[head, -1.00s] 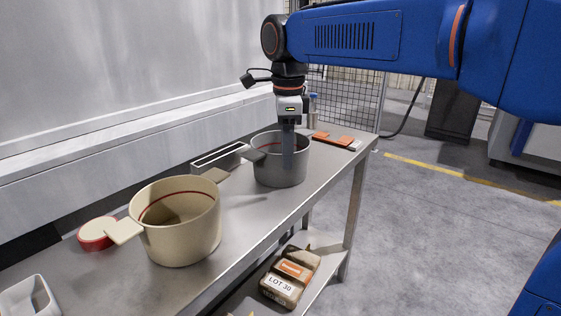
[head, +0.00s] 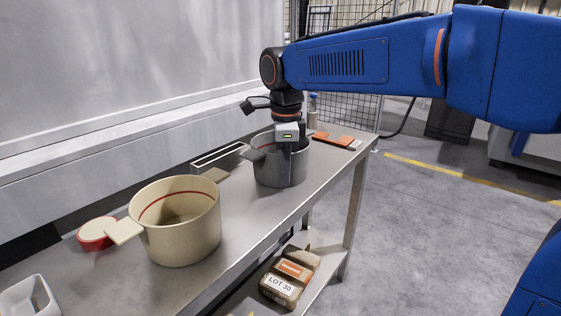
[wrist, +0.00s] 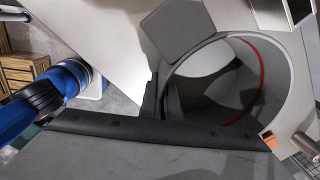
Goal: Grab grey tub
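The grey tub (head: 268,172) stands upright towards the far end of the metal table. It has a red line inside and a flat grey tab handle (head: 252,154) on its left. My gripper (head: 286,165) points straight down at the tub's near wall. In the wrist view, the two dark fingers (wrist: 162,97) straddle the rim of the grey tub (wrist: 218,80), one outside and one inside, close together against the wall. The fingertips are hidden. The tub rests on the table.
A cream tub (head: 182,235) stands nearer on the table (head: 240,220), with a red-and-white round item (head: 97,233) and a white container (head: 28,298) to its left. A narrow metal tray (head: 218,158) lies behind. Orange items (head: 333,139) lie beyond the grey tub. Packages (head: 285,280) sit on the lower shelf.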

